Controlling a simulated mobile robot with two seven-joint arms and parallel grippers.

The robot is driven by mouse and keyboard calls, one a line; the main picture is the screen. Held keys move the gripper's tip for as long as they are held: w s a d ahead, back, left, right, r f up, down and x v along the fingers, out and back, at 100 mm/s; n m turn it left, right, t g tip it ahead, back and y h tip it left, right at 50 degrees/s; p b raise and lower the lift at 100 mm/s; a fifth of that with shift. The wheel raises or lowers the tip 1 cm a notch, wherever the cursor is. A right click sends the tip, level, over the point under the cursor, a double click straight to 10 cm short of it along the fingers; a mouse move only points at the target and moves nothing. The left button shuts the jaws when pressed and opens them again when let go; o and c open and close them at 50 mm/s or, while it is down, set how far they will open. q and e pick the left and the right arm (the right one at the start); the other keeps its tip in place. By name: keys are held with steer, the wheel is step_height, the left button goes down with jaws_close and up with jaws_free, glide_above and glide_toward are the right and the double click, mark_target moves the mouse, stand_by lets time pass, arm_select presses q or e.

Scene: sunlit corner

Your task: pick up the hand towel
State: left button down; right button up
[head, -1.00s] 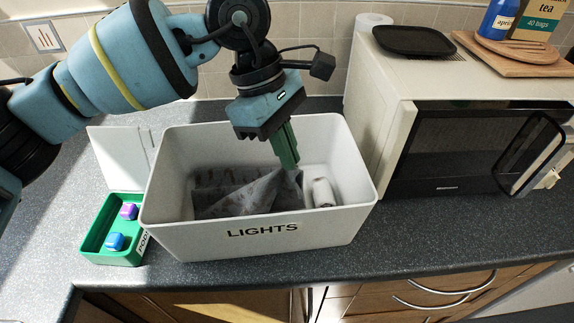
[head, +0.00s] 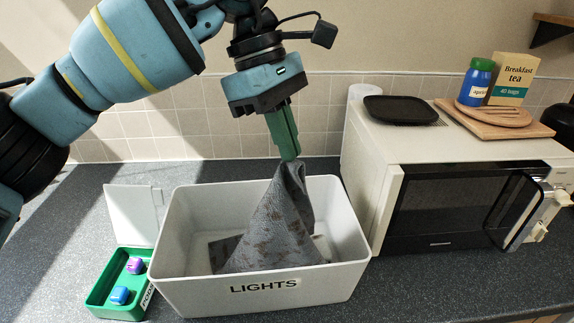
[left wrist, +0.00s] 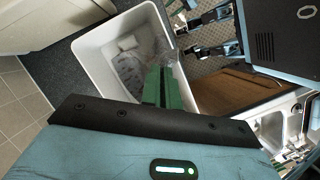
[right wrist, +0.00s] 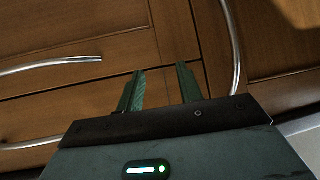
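The grey, blotchy hand towel (head: 268,228) hangs bunched to a peak from my left gripper (head: 290,156) in the head view. The left gripper is shut on its top corner, above the white bin marked LIGHTS (head: 180,262). The towel's lower part is still inside the bin. In the left wrist view the green fingers (left wrist: 162,88) are together and the towel (left wrist: 135,72) shows partly behind them. My right gripper (right wrist: 158,68) is open and empty, facing wooden cupboard fronts in the right wrist view.
A green box (head: 104,288) with a purple and a blue pod stands left of the bin, its white lid raised. A white microwave (head: 376,190) stands close on the right, with a black tray (head: 402,110) and a wooden board on top. Wooden drawers (right wrist: 100,90) with metal handles face the right gripper.

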arm_select(q)
step_height(320, 180, up, 18)
arm_select(e)
steer(key=shift+s+f, duration=0.1)
stand_by(1.0)
arm_select(q)
steer(key=shift+r, duration=0.1)
